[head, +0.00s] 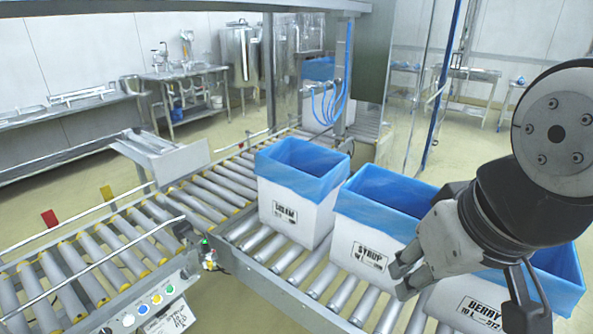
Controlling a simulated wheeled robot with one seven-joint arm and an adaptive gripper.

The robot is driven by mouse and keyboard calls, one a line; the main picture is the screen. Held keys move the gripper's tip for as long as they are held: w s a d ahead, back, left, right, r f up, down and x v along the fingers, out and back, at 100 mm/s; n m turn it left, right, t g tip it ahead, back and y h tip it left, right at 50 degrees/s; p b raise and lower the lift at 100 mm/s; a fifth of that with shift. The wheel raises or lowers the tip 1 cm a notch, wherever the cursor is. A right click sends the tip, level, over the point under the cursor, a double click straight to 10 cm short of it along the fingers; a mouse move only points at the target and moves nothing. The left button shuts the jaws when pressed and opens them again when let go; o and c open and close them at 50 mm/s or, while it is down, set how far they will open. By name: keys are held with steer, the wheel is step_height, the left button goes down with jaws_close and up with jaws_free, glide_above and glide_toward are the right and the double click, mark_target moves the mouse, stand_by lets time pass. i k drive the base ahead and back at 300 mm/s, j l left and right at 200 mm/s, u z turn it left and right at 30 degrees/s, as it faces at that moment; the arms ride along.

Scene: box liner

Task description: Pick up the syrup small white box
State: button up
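The syrup box (358,240) is a white box with a blue liner over its rim and "SYRUP" in black on its front. It stands upright on the roller conveyor, in the middle of a row of boxes. My gripper (398,277) reaches in from the right and overlaps the right part of the syrup box's front in the picture. Its fingers appear parted, with nothing seen between them. Whether they touch the box cannot be told. My arm and gripper hide the box's right side and part of its liner.
A white box marked "CREAM" (288,213) stands to the left, and one marked "BERRY" (478,308) to the right, both blue-lined. The roller conveyor (300,268) has bare rollers in front. A button panel (150,305) is at the lower left. Another lined box stands behind.

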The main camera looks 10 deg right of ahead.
mark_target(379, 209)
steer(key=i+j+z, duration=0.1)
steer(key=i+j, duration=0.25)
steer(key=i, duration=0.2)
steer(key=i+j+z, duration=0.1)
steer(key=i+j, duration=0.25)
steer(key=i, duration=0.2)
steer(key=i+j, duration=0.4)
steer(key=z, duration=0.45)
steer(key=i+j+z, duration=0.1)
steer(key=z, duration=0.3)
steer(key=i+z, duration=0.1)
steer(key=z, duration=0.35)
